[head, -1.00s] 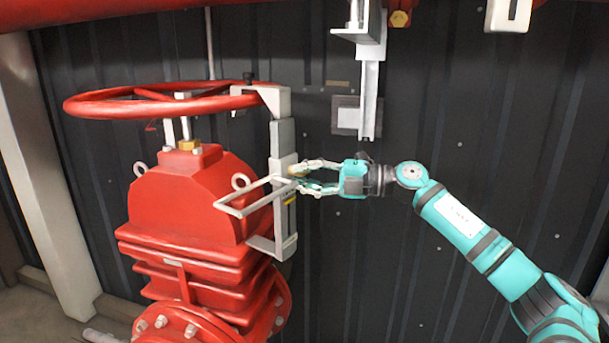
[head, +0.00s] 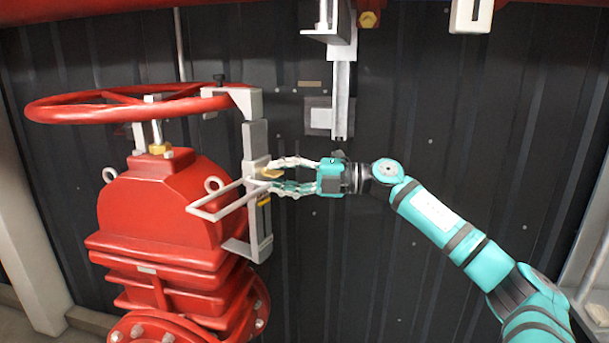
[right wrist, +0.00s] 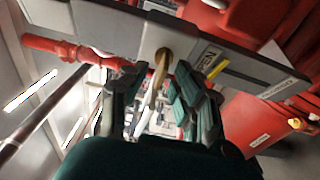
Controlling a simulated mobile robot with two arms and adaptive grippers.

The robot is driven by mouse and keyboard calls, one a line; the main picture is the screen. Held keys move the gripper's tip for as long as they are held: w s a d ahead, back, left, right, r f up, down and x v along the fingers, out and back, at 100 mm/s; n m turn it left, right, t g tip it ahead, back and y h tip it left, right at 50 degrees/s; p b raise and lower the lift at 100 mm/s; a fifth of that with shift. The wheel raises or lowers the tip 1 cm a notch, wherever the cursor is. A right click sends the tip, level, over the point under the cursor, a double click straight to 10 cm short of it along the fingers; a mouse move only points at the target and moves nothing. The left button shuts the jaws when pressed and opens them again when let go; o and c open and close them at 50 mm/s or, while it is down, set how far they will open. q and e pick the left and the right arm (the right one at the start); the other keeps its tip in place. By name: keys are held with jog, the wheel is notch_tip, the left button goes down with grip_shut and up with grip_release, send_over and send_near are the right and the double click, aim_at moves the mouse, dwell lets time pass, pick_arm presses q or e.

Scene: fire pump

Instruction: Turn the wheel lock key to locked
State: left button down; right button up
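The wheel lock is a grey bracket (head: 256,140) clamped on the rim of the red handwheel (head: 110,106) and hanging down beside the red valve body. Its small brass key (head: 271,174) sticks out of the lock's face; it also shows in the right wrist view (right wrist: 161,62), in the grey lock housing (right wrist: 132,40). My right gripper (head: 275,175) is at the lock with its fingers spread above and below the key. In the right wrist view the fingers stand on both sides of the key with gaps. The key's exact angle is unclear. My left gripper is out of view.
A thin grey frame (head: 215,203) juts from the lock towards the front, close to my fingers. A grey bracket (head: 341,95) hangs from above, just over my right gripper. The dark corrugated wall (head: 440,120) is behind. There is free room below the gripper.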

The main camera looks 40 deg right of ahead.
jog(key=v, duration=1.1)
jog(key=shift+d+r, duration=0.1)
jog(key=shift+r, duration=0.05)
dwell(0.3)
